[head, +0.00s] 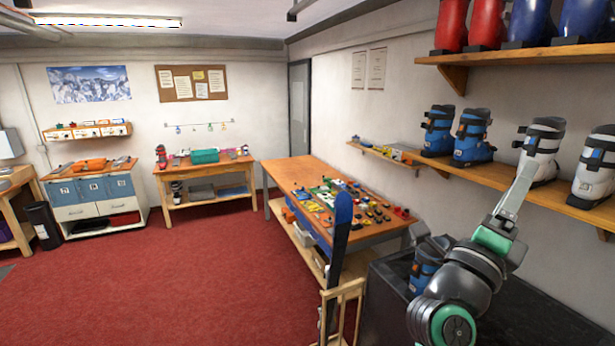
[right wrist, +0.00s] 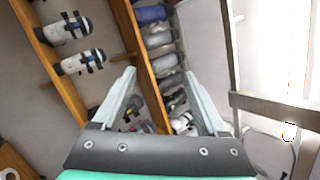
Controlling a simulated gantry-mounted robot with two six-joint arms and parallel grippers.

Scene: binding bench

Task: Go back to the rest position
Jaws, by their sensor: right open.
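My right gripper (head: 524,176) is raised at the right of the head view, in front of the lower boot shelf (head: 520,184). Its fingers point up and overlap a white boot (head: 541,148) in the picture. I cannot tell from the head view whether they touch it. In the right wrist view the right gripper (right wrist: 160,84) has its two fingers spread wide, with nothing held between them. Shelves with boots (right wrist: 78,62) show beyond the fingers there. My left gripper is in neither view.
A blue boot (head: 428,262) stands on the dark bench (head: 385,290) beside my right arm. A blue ski (head: 338,236) stands upright in a wooden stand (head: 350,292). A workbench (head: 290,172) carries many small parts. Red carpet (head: 200,270) lies open at left.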

